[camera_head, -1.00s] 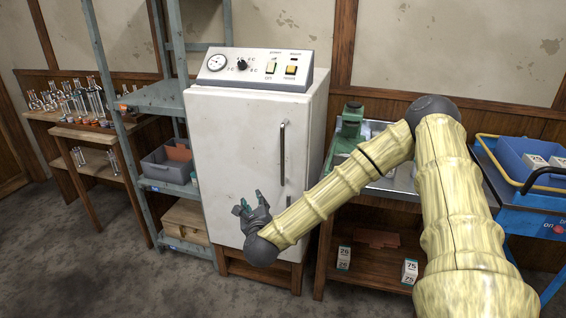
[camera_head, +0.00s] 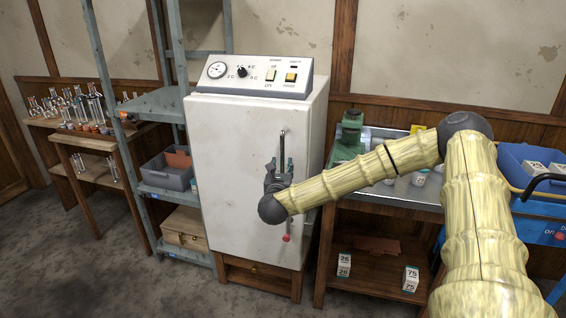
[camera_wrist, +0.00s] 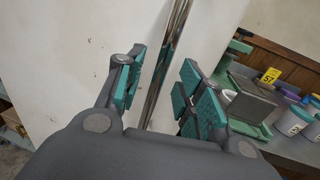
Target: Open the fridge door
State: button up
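The fridge (camera_head: 228,150) is a white cabinet with a control panel on top, and its door is shut. Its handle (camera_head: 282,145) is a vertical metal bar on the right part of the door. My gripper (camera_head: 279,166) is at the handle, in front of the door. In the wrist view, the handle (camera_wrist: 174,45) runs between the two green-padded fingers of my gripper (camera_wrist: 163,92). The fingers are open, with a gap visible on each side of the bar.
A grey metal shelf (camera_head: 160,104) stands close on the left, with a wooden stand of glassware (camera_head: 80,135) beyond it. A bench with a metal top (camera_head: 408,190) and a green device (camera_head: 349,140) stands close on the right. Floor is clear in front.

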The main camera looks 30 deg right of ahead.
aim_at(282, 164)
jog(key=shift+x, duration=1.6)
jog(key=shift+c, duration=0.4)
grip_shut()
